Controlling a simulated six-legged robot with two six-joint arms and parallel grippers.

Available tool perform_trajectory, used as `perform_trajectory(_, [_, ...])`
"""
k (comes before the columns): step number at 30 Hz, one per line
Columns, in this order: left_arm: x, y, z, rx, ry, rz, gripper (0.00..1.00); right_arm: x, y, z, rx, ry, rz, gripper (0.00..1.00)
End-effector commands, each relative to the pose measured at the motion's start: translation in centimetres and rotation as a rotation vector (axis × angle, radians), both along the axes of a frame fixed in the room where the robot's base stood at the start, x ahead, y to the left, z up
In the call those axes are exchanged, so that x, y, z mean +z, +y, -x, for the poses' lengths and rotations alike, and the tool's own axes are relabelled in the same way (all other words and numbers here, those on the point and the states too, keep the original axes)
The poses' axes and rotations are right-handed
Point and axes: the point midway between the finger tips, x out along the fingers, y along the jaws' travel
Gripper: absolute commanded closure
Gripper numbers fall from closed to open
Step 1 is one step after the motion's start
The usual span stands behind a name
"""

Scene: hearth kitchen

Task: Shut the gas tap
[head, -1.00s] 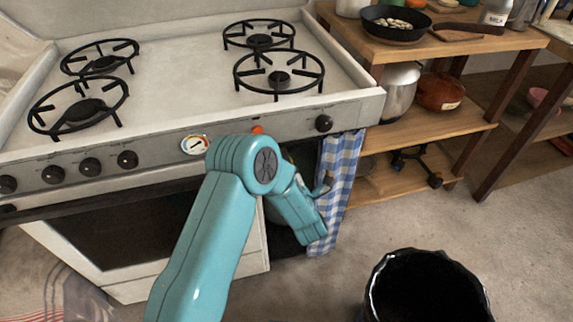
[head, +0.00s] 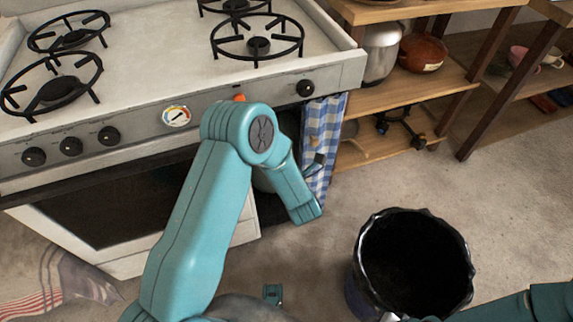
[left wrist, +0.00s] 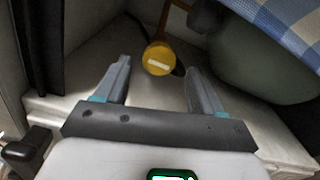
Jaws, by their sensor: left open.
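The gas tap shows in the left wrist view as a round yellow knob (left wrist: 158,52) with a pale bar across it, lying nearly level in the picture. My left gripper (left wrist: 157,72) is open. The knob appears between and just past its fingertips, with a gap on each side; I cannot tell whether anything touches. A grey-green rounded body (left wrist: 262,70), perhaps a gas bottle, is to the right. In the head view my left arm reaches to the curtained opening beside the oven, and its gripper is mostly hidden.
A blue checked curtain (head: 325,150) hangs at the opening and shows at top right of the wrist view. The white stove (head: 160,65) stands above and left. Shelves (head: 420,100) are at right. A black bin (head: 412,265) stands on open floor in front.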

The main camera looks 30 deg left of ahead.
Motion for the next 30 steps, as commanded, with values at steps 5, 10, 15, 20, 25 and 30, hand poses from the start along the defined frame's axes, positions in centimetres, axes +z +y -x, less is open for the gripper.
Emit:
perform_trajectory(5, [0.2,-4.0,3.2,-0.009,0.005,-0.002,0.31,1.0,0.0,0.0,0.000,0.000,0.000,0.57])
perform_trajectory(10, [0.1,-7.0,5.8,-0.006,0.004,-0.003,0.31,1.5,0.0,0.0,0.000,0.000,0.000,0.57])
perform_trajectory(15, [0.1,-8.7,7.4,-0.003,0.004,-0.002,0.31,1.8,0.0,0.0,0.000,0.000,0.000,0.57])
perform_trajectory(20, [0.0,-9.3,7.9,-0.001,0.001,-0.001,0.31,1.8,0.0,0.0,0.000,0.000,0.000,0.57])
perform_trajectory(25, [0.0,-9.3,8.0,0.000,0.002,-0.001,0.31,1.8,0.0,0.0,0.000,0.000,0.000,0.57])
perform_trajectory(30, [0.0,-9.2,7.9,0.000,0.002,-0.001,0.31,1.8,0.0,0.0,0.000,0.000,0.000,0.57])
